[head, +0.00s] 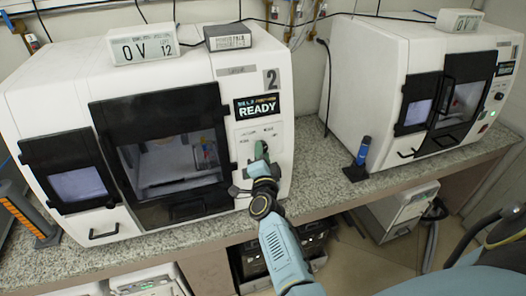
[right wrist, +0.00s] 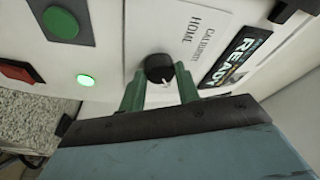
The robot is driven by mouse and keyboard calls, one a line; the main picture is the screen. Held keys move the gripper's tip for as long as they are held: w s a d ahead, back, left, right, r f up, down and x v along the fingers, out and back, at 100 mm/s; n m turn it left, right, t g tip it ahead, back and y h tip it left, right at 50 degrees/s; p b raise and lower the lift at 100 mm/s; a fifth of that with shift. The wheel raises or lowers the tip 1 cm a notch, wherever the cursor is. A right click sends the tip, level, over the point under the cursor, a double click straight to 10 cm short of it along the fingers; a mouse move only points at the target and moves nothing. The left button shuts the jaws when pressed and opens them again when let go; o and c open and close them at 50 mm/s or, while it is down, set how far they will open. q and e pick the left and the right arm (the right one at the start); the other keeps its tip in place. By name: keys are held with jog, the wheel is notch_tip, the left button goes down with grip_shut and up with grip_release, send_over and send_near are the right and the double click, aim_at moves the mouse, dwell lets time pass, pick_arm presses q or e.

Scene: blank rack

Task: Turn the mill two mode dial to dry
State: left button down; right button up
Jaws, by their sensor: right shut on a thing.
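Mill two (head: 60,105) is the large white machine on the left, with a "2" label and a READY display (head: 256,107) on its front panel. In the right wrist view its black mode dial (right wrist: 158,67) sits on a white panel beside the printed words CALIBRATE and HOME. The word DRY is not visible. A small pale mark shows on the dial. My right gripper (right wrist: 158,88) has its green fingers on either side of the dial, shut on it. In the head view the right gripper (head: 261,152) is at the panel and covers the dial. My left gripper is not in view.
A green button (right wrist: 61,23), a red switch (right wrist: 20,71) and a lit green light (right wrist: 86,80) are near the dial. A second white mill (head: 365,75) stands at right on the granite counter (head: 318,165). A blue-handled tool (head: 362,155) stands between the mills.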

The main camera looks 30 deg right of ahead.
jog(key=shift+m, duration=0.7)
jog(key=o, duration=1)
jog(key=shift+c, duration=0.2)
jog(key=shift+a, duration=0.1)
jog(key=r+p+v, duration=0.1)
jog(key=p+v, duration=0.2)
jog(key=v, duration=1)
jog(key=shift+f, duration=0.25)
jog(key=shift+s+a, duration=0.1)
jog(key=shift+s, duration=0.05)
